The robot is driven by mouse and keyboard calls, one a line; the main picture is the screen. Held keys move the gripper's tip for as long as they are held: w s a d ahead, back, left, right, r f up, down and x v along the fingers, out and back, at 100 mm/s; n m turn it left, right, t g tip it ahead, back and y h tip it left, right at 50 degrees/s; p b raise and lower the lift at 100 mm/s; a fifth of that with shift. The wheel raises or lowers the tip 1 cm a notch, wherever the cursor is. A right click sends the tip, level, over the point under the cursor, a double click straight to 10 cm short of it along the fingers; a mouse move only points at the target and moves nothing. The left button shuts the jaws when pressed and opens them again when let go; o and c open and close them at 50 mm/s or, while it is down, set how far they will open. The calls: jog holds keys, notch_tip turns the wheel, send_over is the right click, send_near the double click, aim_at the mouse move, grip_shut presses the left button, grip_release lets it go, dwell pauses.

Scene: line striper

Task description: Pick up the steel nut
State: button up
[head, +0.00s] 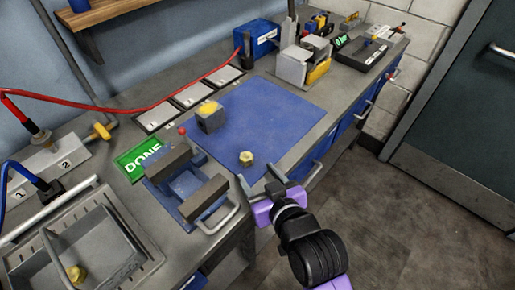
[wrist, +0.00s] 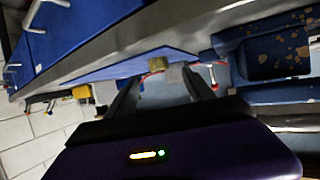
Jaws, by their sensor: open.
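A small yellowish, brass-looking nut (head: 247,158) sits on the blue mat (head: 270,115) near its front edge. No plainly steel-coloured nut stands out, so I cannot tell whether this is the steel nut. A similar yellowish piece (head: 76,273) lies in the grey basin (head: 100,240) at the lower left. My gripper (head: 258,178) is open and empty at the bench's front edge, just short of the nut on the mat. In the wrist view my gripper (wrist: 160,77) has its fingers apart, and a small yellowish piece (wrist: 157,64) shows beyond and between the tips.
A blue and grey vise (head: 190,185) stands left of my gripper, beside a green DONE sign (head: 142,160). A grey block with a yellow top (head: 210,116) stands at the mat's left. A blue box (head: 257,40) and machines stand farther back. The mat's middle is clear.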

aim_at(248, 159)
jog(key=shift+p+x, duration=0.3)
jog(key=shift+x, duration=1.65)
jog(key=x, duration=0.4)
jog(key=shift+w+d+r+p, duration=0.1)
jog(key=shift+w+r+p, duration=0.05)
jog(key=shift+p, duration=0.15)
grip_shut()
